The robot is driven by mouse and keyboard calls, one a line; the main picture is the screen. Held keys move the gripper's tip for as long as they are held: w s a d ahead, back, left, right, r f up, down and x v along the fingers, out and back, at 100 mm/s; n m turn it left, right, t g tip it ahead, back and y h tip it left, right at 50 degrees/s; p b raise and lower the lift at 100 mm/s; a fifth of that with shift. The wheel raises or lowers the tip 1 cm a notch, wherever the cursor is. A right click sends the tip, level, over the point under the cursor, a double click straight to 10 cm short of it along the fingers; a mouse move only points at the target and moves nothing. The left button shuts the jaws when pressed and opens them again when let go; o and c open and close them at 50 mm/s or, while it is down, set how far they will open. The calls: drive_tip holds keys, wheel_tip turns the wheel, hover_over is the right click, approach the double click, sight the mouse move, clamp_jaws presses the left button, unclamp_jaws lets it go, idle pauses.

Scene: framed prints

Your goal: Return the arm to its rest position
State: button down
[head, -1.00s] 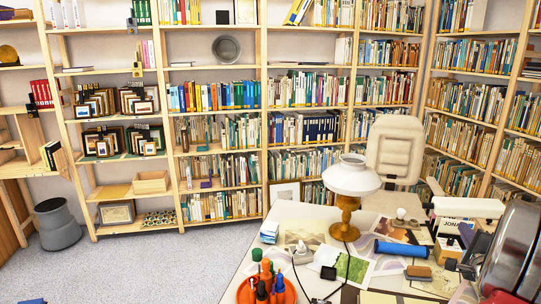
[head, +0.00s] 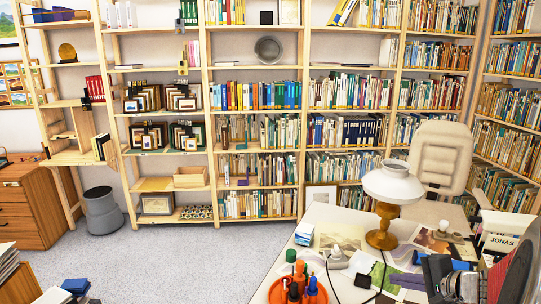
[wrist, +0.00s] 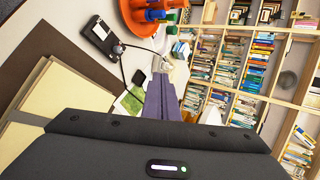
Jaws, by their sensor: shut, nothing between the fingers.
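My gripper (wrist: 162,88) shows in the wrist view as two purple-grey fingers closed together, with nothing between them. They point over the desk (wrist: 80,25), above its papers. In the head view, my dark arm is at the lower right, over the right part of the desk (head: 262,292). The purple-grey fingers seem to show there too, partly hidden by the arm. The arm hides some desk items behind it.
A lamp (head: 390,190) with a white shade stands on the desk near my arm. An orange holder (head: 298,292) with bottles or tools is at the front. Full bookshelves (head: 255,95) line the back. Carpeted floor (head: 180,250) is open left of the desk.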

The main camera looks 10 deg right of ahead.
drive_tip(key=s+a+n+g, duration=0.4)
drive_tip(key=s+a+n, duration=0.1)
drive_tip(key=a, duration=0.4)
drive_tip(key=s+a+n+g, duration=0.3)
drive_tip(key=s+a+n, duration=0.15)
drive_tip(key=a, duration=0.55)
drive_tip(key=s+a+r+n+t+h, duration=0.2)
drive_tip(key=s+a+r+n, duration=0.3)
drive_tip(key=a, duration=0.5)
drive_tip(key=r+n, duration=0.1)
drive_tip(key=n, duration=0.1)
drive_tip(key=shift+a+r+n, duration=0.25)
drive_tip(key=shift+r+n, duration=0.1)
drive_tip(key=c, duration=2.5)
unclamp_jaws()
